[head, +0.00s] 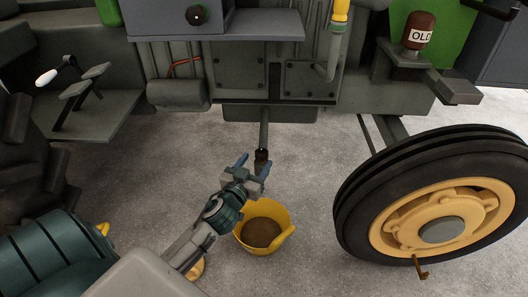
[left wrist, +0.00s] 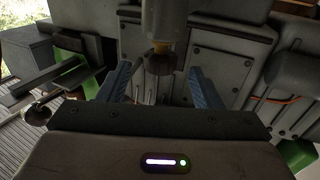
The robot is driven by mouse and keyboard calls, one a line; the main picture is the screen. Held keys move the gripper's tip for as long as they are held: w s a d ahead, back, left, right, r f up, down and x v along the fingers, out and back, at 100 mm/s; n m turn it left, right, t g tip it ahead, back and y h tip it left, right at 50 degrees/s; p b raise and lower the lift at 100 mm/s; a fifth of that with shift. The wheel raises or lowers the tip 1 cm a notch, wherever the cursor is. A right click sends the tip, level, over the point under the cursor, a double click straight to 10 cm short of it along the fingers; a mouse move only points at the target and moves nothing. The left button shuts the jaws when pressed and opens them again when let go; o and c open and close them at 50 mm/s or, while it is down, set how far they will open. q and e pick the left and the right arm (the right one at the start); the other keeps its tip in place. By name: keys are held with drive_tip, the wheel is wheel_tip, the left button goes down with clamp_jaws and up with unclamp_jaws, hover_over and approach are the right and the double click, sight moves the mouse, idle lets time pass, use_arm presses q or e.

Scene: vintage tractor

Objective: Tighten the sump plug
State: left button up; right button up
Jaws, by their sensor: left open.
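A grey pipe (head: 264,128) hangs down from the underside of the tractor's engine, with a dark plug (head: 262,155) at its lower end. In the left wrist view the pipe (left wrist: 164,22) comes down from the top, and the dark round plug (left wrist: 160,63) shows below a thin brassy band. My left gripper (head: 254,166) is open, with one blue finger on each side of the plug in the left wrist view. Whether the fingers touch it I cannot tell. My right gripper is not in view.
A yellow bucket (head: 284,218) with brown liquid stands on the floor below the left gripper. A large front wheel (head: 357,205) stands to the right. A brown container labelled OLD (head: 418,28) sits on the tractor at upper right. Grey floor lies open around the bucket.

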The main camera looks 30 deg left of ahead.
sight(264, 150)
use_arm(q)
drive_tip(key=w, duration=0.4)
drive_tip(key=w+a, duration=0.1)
drive_tip(key=w, duration=0.1)
drive_tip(key=shift+w+b, duration=0.3)
drive_tip(key=c, duration=1)
